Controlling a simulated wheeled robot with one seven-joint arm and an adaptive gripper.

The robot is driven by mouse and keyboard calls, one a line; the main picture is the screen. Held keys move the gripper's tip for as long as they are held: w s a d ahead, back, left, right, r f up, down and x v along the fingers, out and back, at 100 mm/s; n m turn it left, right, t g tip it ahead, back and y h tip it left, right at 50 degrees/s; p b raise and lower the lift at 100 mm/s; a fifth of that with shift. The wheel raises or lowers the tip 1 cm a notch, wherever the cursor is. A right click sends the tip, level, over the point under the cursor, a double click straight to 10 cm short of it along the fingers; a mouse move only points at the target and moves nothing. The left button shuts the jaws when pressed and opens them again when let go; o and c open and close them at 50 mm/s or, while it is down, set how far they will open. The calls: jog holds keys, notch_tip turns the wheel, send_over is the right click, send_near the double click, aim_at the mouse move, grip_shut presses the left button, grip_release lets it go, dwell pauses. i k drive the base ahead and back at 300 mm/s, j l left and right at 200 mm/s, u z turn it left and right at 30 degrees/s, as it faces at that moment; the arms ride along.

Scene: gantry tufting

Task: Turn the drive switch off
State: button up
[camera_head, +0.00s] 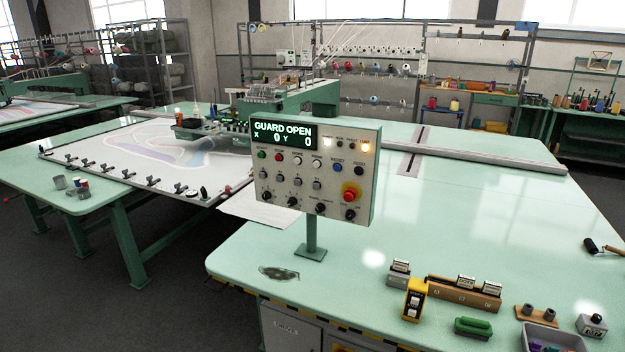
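No part of my gripper shows in the head view. A grey control panel (314,172) stands on a green post on the pale green table. Its lit display (284,134) reads "GUARD OPEN" with X 0 and Y 0. Below are coloured push buttons, small toggles, a red mushroom button (349,194) on yellow and a row of black knobs (293,201). I cannot tell which control, if any, is the drive switch. A grey cabinet (290,334) under the table edge bears a small plate, perhaps reading "DRIVE". A yellow plate (345,347) beside it is cut off by the frame.
The table right of the panel is largely clear.

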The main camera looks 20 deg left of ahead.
aim_at(350, 214)
jog(key=i+j, duration=0.25)
jog(key=j, duration=0.15)
jog(key=i+j, duration=0.25)
jog(key=j, duration=0.2)
jog(key=i+j, duration=0.25)
jog(key=j, duration=0.15)
jog(key=u, duration=0.05)
